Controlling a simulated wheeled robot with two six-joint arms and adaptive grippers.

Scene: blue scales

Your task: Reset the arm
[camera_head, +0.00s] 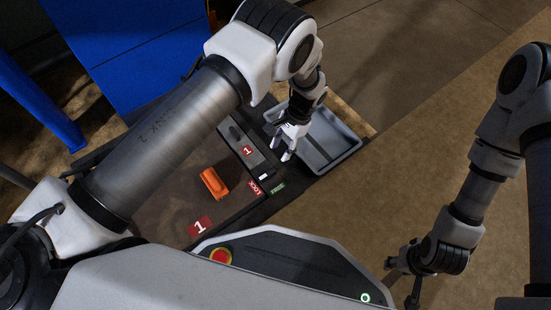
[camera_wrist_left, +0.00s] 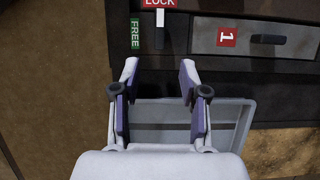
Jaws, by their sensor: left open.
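My left gripper (camera_head: 287,152) is open and empty, over the near left part of a grey tray in the head view. In the left wrist view, my left gripper (camera_wrist_left: 158,72) has its two purple-padded fingers apart with nothing between them, and the tray (camera_wrist_left: 240,118) lies beneath. My left arm is bent and reaches across the dark scale from the left. My right arm hangs at the right; my right gripper (camera_head: 405,268) is low in the head view, too small and dark to read.
A white lever (camera_wrist_left: 160,30) stands beside LOCK and FREE signs. The grey tray (camera_head: 350,152) adjoins the scale. A blue cabinet (camera_head: 130,45) stands behind. Brown floor is clear at right.

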